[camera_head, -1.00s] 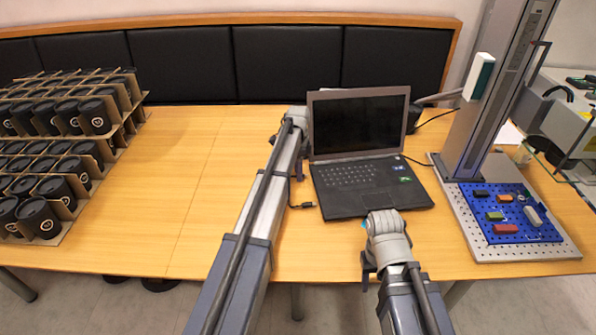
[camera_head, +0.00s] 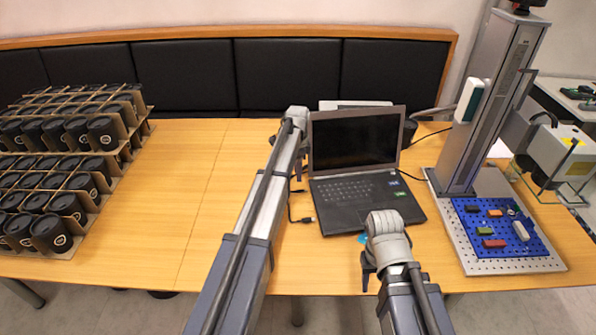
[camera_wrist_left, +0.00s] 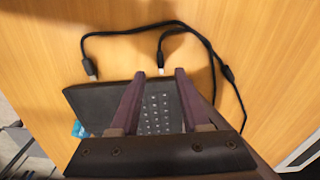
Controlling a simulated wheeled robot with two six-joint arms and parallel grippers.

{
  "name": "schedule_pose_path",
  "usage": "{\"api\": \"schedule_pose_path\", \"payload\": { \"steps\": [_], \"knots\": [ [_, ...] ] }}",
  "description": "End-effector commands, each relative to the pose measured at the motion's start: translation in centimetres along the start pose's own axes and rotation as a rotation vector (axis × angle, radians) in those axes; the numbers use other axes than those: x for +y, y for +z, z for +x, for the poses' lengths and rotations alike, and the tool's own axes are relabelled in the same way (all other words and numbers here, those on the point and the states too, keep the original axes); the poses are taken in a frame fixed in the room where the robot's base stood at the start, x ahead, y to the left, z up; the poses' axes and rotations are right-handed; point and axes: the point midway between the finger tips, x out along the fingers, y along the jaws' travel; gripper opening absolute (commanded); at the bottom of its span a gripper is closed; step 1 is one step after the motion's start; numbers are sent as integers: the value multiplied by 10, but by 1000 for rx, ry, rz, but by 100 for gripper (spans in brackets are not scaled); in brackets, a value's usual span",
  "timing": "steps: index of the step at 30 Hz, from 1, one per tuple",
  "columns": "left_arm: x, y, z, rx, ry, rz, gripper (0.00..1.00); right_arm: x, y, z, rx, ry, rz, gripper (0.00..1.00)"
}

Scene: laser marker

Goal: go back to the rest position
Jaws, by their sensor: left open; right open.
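My left arm reaches over the table in the head view. Its gripper (camera_head: 299,172) points down beside the left edge of the black laptop (camera_head: 352,200). In the left wrist view the two fingers (camera_wrist_left: 160,75) stand apart, with nothing between them but the view of the laptop keyboard (camera_wrist_left: 158,113). My right gripper (camera_head: 367,282) points down at the table's front edge, just in front of the laptop. Its fingers are small and partly hidden by the wrist; nothing shows in them.
Black cables (camera_wrist_left: 205,45) lie by the laptop. A metal stand (camera_head: 490,110) with a blue perforated plate (camera_head: 510,255) holding several small parts is at right. A rack of black cups (camera_head: 95,205) fills the left. The table (camera_head: 190,190) between is clear.

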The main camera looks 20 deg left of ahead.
Motion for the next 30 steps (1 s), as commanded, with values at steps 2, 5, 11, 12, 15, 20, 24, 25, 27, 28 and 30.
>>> {"api": "schedule_pose_path", "payload": {
  "steps": [2,5,11,12,15,20,24,25,27,28,30],
  "knots": [
    [0,0,0,0,0,0,46,0,0,0,0,0,0,51],
    [0,0,0,0,0,0,46,0,0,0,0,0,0,51],
    [19,-6,-1,-3,1,-22,46,0,0,-1,0,0,0,51],
    [35,-10,-2,-6,1,-42,46,0,0,-2,0,0,0,51],
    [93,-24,-6,-19,1,-131,46,1,0,-6,0,0,0,51],
    [210,-38,-13,-49,-9,-338,46,1,1,-13,0,0,0,51],
    [300,-35,-18,-72,-28,-519,46,2,1,-18,0,0,0,51],
    [315,-33,-19,-75,-32,-553,46,2,1,-18,0,0,0,51],
    [347,-27,-21,-81,-43,-626,46,2,1,-20,0,0,0,51],
    [358,-25,-22,-84,-47,-654,46,2,1,-21,0,0,0,51],
    [379,-20,-23,-88,-56,-707,46,2,1,-22,0,0,0,51]
  ]
}}
